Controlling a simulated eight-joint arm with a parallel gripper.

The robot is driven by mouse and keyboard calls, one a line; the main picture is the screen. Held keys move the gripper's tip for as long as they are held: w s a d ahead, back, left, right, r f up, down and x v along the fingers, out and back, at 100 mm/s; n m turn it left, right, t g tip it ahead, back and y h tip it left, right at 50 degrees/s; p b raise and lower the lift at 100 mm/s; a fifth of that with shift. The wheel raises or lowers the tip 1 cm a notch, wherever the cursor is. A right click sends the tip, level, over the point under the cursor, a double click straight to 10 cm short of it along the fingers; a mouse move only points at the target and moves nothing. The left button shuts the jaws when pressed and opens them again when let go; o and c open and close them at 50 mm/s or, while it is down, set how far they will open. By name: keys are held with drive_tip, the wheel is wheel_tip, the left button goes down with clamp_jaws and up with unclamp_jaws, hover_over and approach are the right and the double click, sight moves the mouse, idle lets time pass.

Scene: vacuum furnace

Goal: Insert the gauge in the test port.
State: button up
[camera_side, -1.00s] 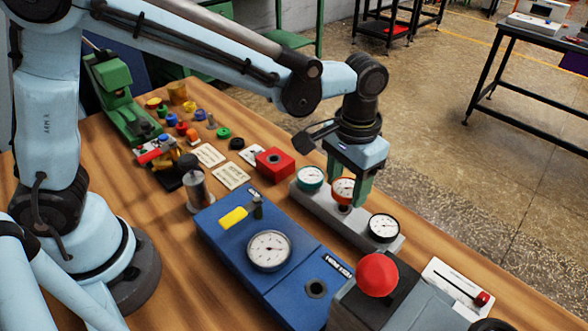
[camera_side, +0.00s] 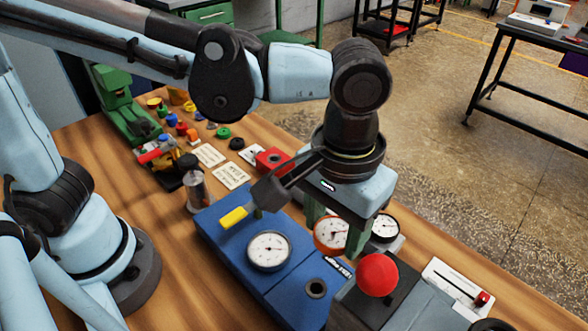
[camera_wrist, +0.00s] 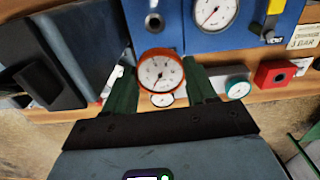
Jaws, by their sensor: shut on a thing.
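My gripper (camera_side: 336,226), with green fingers, is shut on the orange-rimmed gauge (camera_side: 329,236), which has a white dial. In the wrist view the gauge (camera_wrist: 160,73) sits between the two fingers (camera_wrist: 160,82), dial toward the camera. A dark round port (camera_side: 315,289) shows in the top of the blue box (camera_side: 225,212), below and slightly left of the held gauge in the side view. The port also shows in the wrist view (camera_wrist: 155,22), beyond the gauge. The gauge's stem is hidden in both views. The gauge is apart from the port.
A white-dial gauge (camera_side: 269,250) and a yellow-handled lever (camera_side: 234,217) are on the blue box. A red knob (camera_side: 378,275) stands close right of the port. A black-rimmed gauge (camera_side: 384,228) stands behind my gripper. A red block (camera_side: 272,160) lies farther back.

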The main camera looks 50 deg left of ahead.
sight(321, 251)
drive_tip(key=s+f+n, duration=0.2)
drive_tip(key=s, duration=0.1)
drive_tip(key=shift+d, duration=0.2)
drive_tip(key=shift+f, duration=1.1)
drive_tip(key=shift+f, duration=2)
idle(1.0)
drive_tip(key=o, duration=1.4)
drive_tip(key=shift+c, duration=0.2)
drive_tip(key=shift+d+r, duration=0.15)
drive_tip(key=shift+r, duration=2.9)
drive_tip(key=shift+c, duration=0.2)
